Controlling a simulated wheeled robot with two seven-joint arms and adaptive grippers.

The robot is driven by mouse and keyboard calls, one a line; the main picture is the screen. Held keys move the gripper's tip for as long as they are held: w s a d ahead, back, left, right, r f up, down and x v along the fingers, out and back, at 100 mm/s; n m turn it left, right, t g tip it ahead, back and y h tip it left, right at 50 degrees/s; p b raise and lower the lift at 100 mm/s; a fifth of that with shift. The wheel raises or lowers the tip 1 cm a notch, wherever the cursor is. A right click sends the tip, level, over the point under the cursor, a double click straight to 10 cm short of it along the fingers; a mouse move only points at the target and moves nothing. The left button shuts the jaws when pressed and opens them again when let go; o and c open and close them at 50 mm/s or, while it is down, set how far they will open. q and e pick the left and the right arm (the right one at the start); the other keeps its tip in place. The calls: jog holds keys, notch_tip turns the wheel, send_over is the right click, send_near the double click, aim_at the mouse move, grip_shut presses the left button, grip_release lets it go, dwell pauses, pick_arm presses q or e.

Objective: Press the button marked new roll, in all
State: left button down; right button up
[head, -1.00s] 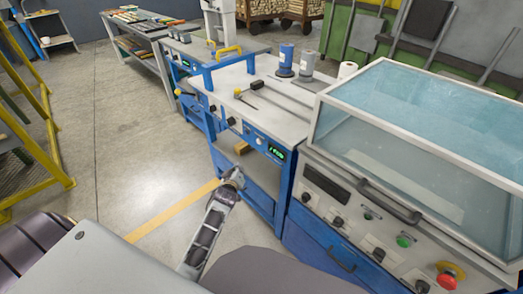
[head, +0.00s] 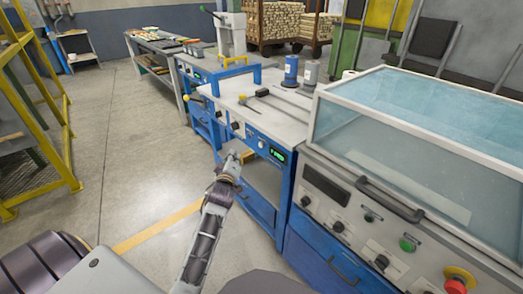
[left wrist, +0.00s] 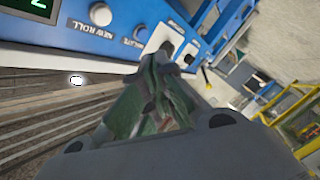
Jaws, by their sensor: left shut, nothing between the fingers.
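The button marked new roll is a round white button (left wrist: 101,14) on a blue panel, upside down in the left wrist view, with its label beside it and a green display (left wrist: 38,4) at the corner. In the head view the blue panel (head: 255,139) is on the front of the grey-topped machine, with its display (head: 277,155) lit green. My left gripper (head: 230,160) is shut and empty, in front of this panel and a little below it. In the left wrist view its fingers (left wrist: 172,62) are apart from the new roll button. My right gripper does not show.
Knobs (head: 235,125) stick out farther along the front. A cabinet with a clear cover (head: 400,130) and a red stop button (head: 456,283) stands at the right.

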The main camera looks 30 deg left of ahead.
aim_at(261, 145)
pick_arm(q)
jog(key=shift+w, duration=0.1)
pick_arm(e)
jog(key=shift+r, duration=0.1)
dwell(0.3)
pick_arm(q)
jog(key=w+d+b, duration=0.3)
jog(key=w, duration=0.5)
jog(key=shift+d, duration=0.15)
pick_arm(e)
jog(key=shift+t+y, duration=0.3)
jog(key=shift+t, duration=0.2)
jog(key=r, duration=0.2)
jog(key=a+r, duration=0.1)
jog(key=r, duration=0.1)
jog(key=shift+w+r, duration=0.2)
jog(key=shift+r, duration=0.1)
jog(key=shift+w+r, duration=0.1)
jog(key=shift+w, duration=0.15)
pick_arm(q)
jog(key=shift+w+d+b, duration=0.15)
jog(key=shift+w+b, duration=0.2)
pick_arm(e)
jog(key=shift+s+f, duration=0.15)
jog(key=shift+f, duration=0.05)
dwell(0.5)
